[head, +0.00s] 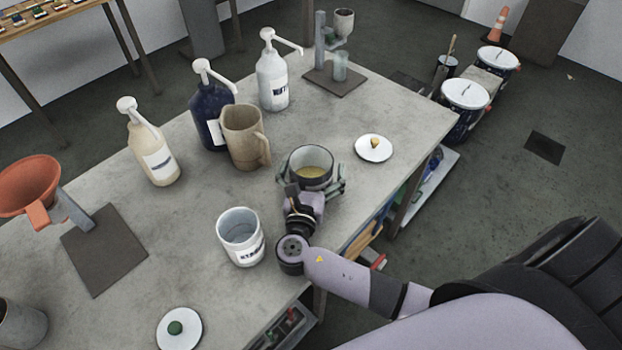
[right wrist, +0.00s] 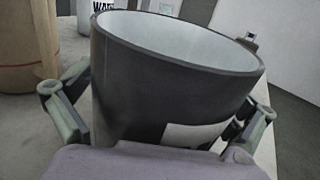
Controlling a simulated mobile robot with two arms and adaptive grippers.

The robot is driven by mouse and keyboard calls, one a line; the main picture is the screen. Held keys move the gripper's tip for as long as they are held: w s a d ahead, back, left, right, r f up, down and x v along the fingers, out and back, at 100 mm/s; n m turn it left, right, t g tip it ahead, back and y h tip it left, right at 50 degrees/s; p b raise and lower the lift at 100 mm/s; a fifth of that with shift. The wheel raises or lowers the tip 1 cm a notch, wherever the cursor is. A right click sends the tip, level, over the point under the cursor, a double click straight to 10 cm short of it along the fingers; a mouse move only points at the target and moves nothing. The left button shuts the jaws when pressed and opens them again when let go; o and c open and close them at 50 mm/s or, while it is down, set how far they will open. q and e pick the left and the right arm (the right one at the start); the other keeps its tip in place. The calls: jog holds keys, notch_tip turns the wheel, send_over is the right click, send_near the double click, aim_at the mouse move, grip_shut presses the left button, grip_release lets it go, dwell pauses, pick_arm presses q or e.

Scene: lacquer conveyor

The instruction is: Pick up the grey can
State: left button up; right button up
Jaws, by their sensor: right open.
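The grey can (head: 311,160) is a dark grey open can with a pale inside and yellowish contents. It stands upright on the table near its right edge. My right gripper (head: 312,188) is at the can, with its open fingers on either side of it. In the right wrist view the can (right wrist: 165,85) fills the middle, and a green finger shows at each side of it. Part of a pale label shows low on the can. My left gripper is not in view.
A brown jug (head: 243,138) stands just left of the can. A white can (head: 240,238) stands near my right wrist. Pump bottles (head: 273,75) stand farther back.

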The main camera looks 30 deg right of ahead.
jog(key=shift+r, duration=0.1)
jog(key=c, duration=1.7)
jog(key=shift+r, duration=0.1)
